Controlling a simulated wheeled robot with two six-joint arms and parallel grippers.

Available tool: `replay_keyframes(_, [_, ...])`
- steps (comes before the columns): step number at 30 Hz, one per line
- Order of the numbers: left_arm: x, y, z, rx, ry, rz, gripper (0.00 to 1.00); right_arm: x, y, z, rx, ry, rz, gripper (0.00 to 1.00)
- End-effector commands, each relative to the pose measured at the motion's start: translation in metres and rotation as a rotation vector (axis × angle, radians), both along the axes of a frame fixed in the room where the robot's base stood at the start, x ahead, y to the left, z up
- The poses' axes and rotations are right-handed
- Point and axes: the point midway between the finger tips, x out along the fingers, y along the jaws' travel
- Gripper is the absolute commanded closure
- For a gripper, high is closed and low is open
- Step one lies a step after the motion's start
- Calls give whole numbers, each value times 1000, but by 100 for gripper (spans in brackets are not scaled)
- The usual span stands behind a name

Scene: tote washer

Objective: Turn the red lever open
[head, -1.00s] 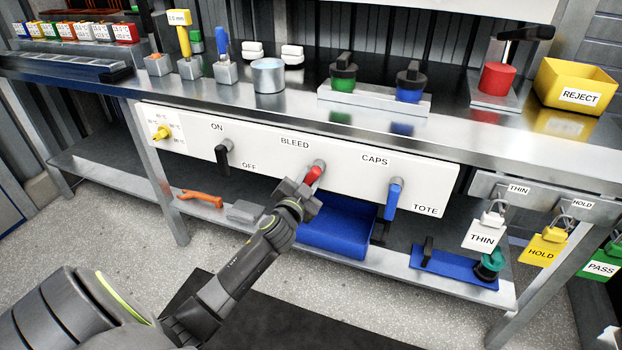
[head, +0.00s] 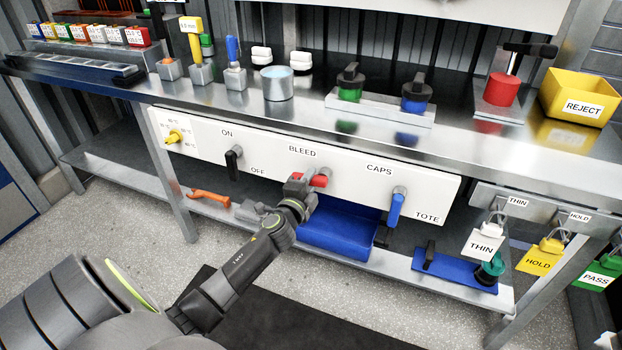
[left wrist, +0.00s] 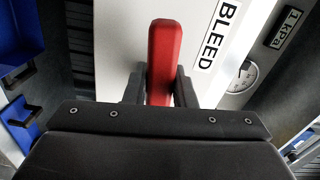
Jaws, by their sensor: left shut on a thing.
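The red lever (head: 316,181) is on the white panel (head: 270,163) under the BLEED label. It lies roughly along the panel, close to level in the head view. My left gripper (head: 303,184) is shut on it. In the left wrist view the red lever (left wrist: 164,60) stands between the two dark fingers (left wrist: 160,88), beside the BLEED label. Its lower end is hidden by the gripper body. My right gripper is in neither view.
A black lever (head: 233,160) is left of the red one and a blue lever (head: 396,207) is right of it. A blue bin (head: 340,235) stands on the shelf below. An orange tool (head: 209,197) lies on the shelf to the left.

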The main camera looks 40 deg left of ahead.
Motion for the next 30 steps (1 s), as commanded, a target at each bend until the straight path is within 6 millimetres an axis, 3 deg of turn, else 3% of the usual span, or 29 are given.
replay_keyframes(9, [0, 0, 3, 122, 31, 0, 100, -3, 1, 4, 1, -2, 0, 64])
replay_keyframes(26, [-1, 0, 3, 152, 39, 0, 100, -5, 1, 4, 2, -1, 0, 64])
replay_keyframes(27, [-1, 0, 3, 152, 39, 0, 72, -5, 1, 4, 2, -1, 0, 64])
replay_keyframes(30, [0, 0, 3, 151, 37, 0, 59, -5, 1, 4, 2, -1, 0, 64])
